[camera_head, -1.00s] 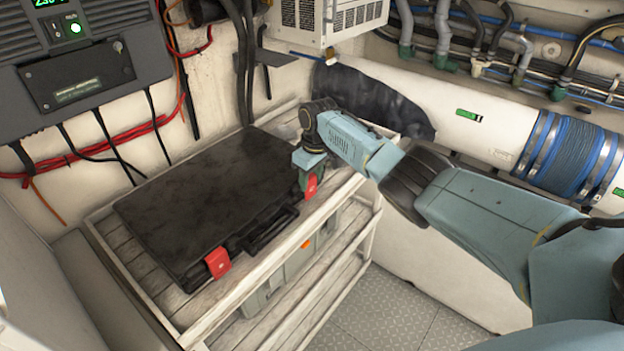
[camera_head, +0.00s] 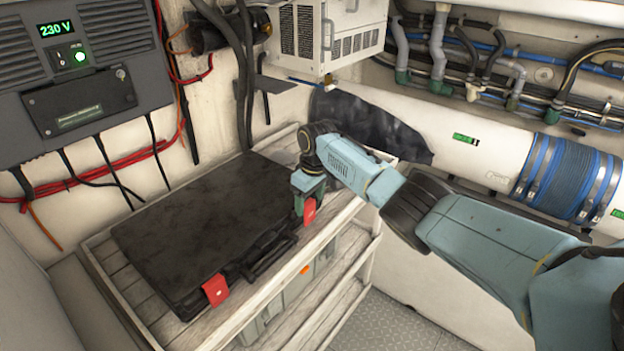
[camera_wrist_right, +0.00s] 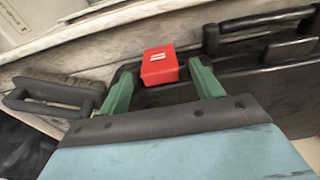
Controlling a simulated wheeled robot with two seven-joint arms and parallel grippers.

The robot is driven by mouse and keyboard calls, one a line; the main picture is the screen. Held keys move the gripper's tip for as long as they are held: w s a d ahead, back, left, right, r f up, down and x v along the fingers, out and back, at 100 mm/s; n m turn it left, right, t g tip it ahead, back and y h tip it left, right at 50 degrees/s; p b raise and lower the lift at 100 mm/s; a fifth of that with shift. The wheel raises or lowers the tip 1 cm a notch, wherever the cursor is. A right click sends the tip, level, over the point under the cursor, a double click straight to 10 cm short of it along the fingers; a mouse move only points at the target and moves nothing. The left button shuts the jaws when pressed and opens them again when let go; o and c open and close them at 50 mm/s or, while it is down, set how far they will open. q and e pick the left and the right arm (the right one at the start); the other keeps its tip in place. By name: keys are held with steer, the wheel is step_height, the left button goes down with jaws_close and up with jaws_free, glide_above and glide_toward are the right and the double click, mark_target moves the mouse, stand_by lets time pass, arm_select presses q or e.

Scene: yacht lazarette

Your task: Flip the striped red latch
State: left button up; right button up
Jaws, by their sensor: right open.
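A black case (camera_head: 200,230) lies flat on a slatted shelf. Two red latches sit on its front edge, a near one (camera_head: 215,289) and a far one (camera_head: 309,211). The far red latch also shows in the right wrist view (camera_wrist_right: 160,66), with a small white mark like two short bars. My right gripper (camera_head: 307,197) is at this far latch. In the wrist view its green fingers (camera_wrist_right: 162,72) are open, one on each side of the latch, with nothing clamped. Whether they touch it I cannot tell. My left gripper is not in view.
The case's black handle (camera_head: 270,255) lies between the latches. Grey boxes stand on the shelf (camera_head: 228,330) below. A white pipe (camera_head: 460,125) runs behind my right arm. A panel reading 230 V (camera_head: 80,60) is at the left. The floor (camera_head: 385,325) at front right looks clear.

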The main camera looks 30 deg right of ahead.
step_height(320, 180, up, 12)
steer(key=s, duration=0.1)
steer(key=shift+s+d+p, duration=0.15)
steer(key=shift+d+p, duration=0.1)
steer(key=shift+p, duration=0.05)
steer(key=shift+f, duration=0.1)
